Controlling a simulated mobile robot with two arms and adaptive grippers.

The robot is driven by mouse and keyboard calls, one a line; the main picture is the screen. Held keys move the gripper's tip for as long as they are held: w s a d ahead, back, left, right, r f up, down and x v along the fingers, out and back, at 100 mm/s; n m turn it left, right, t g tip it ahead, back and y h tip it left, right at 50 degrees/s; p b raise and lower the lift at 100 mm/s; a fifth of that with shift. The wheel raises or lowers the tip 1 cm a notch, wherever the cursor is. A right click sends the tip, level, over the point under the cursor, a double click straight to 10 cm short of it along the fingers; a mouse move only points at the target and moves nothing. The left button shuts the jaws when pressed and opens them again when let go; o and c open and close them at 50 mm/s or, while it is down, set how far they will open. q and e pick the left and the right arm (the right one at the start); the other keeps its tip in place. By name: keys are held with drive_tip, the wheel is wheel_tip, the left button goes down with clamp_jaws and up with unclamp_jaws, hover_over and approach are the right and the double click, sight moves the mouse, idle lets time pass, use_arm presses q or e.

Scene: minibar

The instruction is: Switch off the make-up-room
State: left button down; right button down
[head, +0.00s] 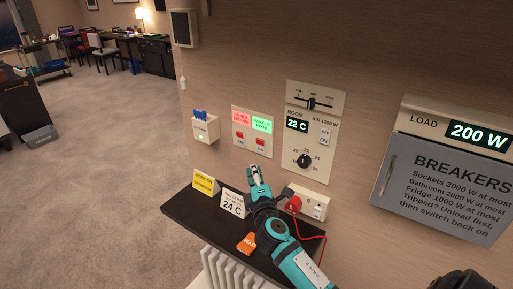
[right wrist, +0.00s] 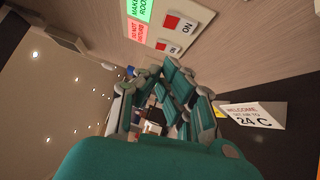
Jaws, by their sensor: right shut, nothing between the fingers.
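The sign panel (head: 252,146) is on the wall, with a red "DO NOT DISTURB" sign (head: 241,118) and a green "MAKE UP ROOM" sign (head: 262,125), both lit. Below each is a red rocker switch marked ON. The make-up-room switch (head: 261,142) is the right one; in the right wrist view it (right wrist: 172,22) is the upper one. My right gripper (head: 255,170) is shut and empty, just below the panel and apart from the switches. It also shows in the right wrist view (right wrist: 165,95). My left gripper is not in view.
A dark shelf (head: 180,215) below holds a yellow card (head: 206,182), a "24 C" card (head: 232,203) and an orange tag (head: 247,243). A socket with a red plug (head: 294,204) is right of my gripper. A card holder (head: 206,130) and room-control panel (head: 316,150) flank the sign panel.

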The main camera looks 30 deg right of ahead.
sight(258, 146)
drive_tip(key=w+d, duration=0.2)
drive_tip(key=w+d+p, duration=0.1)
drive_tip(key=w+d, duration=0.1)
drive_tip(key=w, duration=0.1)
drive_tip(key=w+d+r+p, duration=0.1)
drive_tip(key=w+d, duration=0.1)
drive_tip(key=w, duration=0.1)
drive_tip(key=shift+w+d, duration=0.2)
drive_tip(key=shift+d, duration=0.15)
drive_tip(key=shift+w+d+r, duration=0.2)
drive_tip(key=shift+d+r, duration=0.05)
drive_tip(key=shift+d, duration=0.1)
drive_tip(key=shift+a, duration=0.1)
